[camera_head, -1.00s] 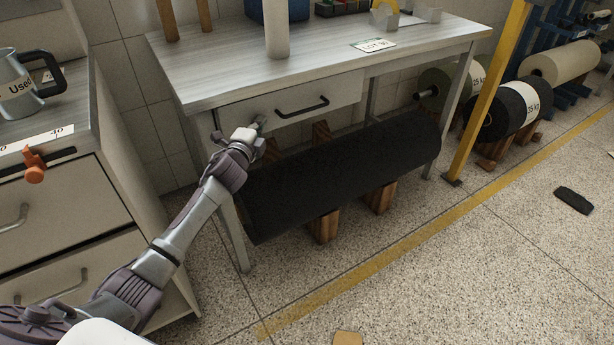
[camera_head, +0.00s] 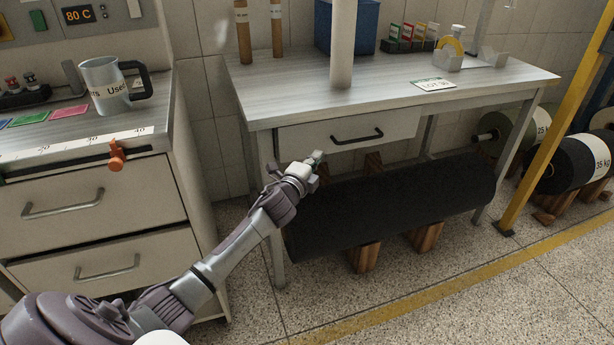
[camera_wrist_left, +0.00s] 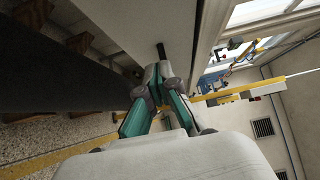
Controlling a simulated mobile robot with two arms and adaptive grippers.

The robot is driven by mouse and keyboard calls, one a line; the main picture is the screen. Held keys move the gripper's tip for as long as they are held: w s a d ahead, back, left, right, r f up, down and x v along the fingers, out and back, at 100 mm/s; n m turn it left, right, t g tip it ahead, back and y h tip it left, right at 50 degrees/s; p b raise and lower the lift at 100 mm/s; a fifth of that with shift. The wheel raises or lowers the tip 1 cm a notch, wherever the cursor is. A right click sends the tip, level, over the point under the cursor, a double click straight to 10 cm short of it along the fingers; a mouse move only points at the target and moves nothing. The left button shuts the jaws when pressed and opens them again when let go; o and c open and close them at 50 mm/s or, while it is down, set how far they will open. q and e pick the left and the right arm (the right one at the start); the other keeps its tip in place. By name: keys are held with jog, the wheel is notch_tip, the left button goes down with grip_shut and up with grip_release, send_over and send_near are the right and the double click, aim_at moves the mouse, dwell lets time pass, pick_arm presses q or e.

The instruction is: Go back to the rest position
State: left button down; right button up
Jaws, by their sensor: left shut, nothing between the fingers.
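My left gripper (camera_head: 315,158) is at the end of my outstretched left arm, in front of the table drawer (camera_head: 350,132) and left of its black handle (camera_head: 357,137). In the left wrist view the gripper (camera_wrist_left: 160,72) has green and grey fingers that meet at the tips, with nothing between them. The dark handle (camera_wrist_left: 162,50) shows just past the fingertips there; I cannot tell whether they touch. My right gripper is not in view.
A large black roll (camera_head: 400,205) lies on wooden blocks under the table (camera_head: 300,100). A drawer cabinet (camera_head: 95,210) with a grey jug (camera_head: 104,86) stands at the left. A yellow post (camera_head: 545,130) stands at the right. The floor in front is clear.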

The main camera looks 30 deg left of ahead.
pick_arm(q)
jog(key=s, duration=0.7)
jog(key=shift+d+f+p, duration=0.2)
jog(key=shift+d+p, duration=0.2)
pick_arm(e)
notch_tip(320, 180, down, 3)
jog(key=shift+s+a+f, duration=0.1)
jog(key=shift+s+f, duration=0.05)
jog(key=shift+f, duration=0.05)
